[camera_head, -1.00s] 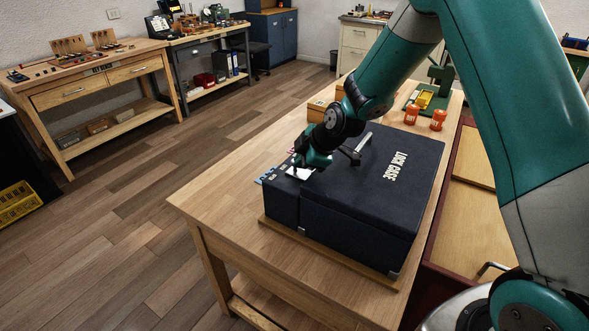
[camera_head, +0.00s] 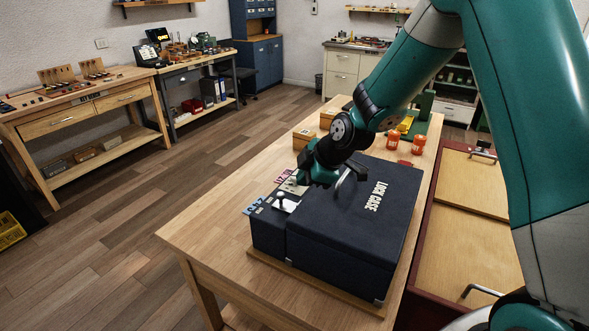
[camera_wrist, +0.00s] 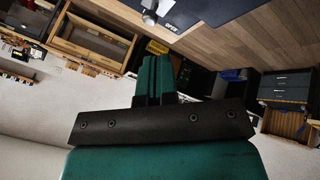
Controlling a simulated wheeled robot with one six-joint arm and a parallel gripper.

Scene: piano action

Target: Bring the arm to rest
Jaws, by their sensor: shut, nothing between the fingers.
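My arm reaches in from the upper right in the head view and bends down over the wooden table. My gripper (camera_head: 299,178) is above the left end of the dark blue lock case (camera_head: 352,234), near its white-marked panel. In the wrist view the green fingers (camera_wrist: 160,78) are together with nothing between them. The lock case is closed, with a metal handle on its lid partly behind my wrist. I cannot tell from the head view how high the fingertips are above the case.
The lock case stands on the wooden table (camera_head: 200,232). Orange jars (camera_head: 418,144) and small wooden boxes (camera_head: 303,138) are behind it. A red-framed cabinet (camera_head: 447,243) is to the right. Benches line the far wall. Open floor (camera_head: 130,215) lies to the left.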

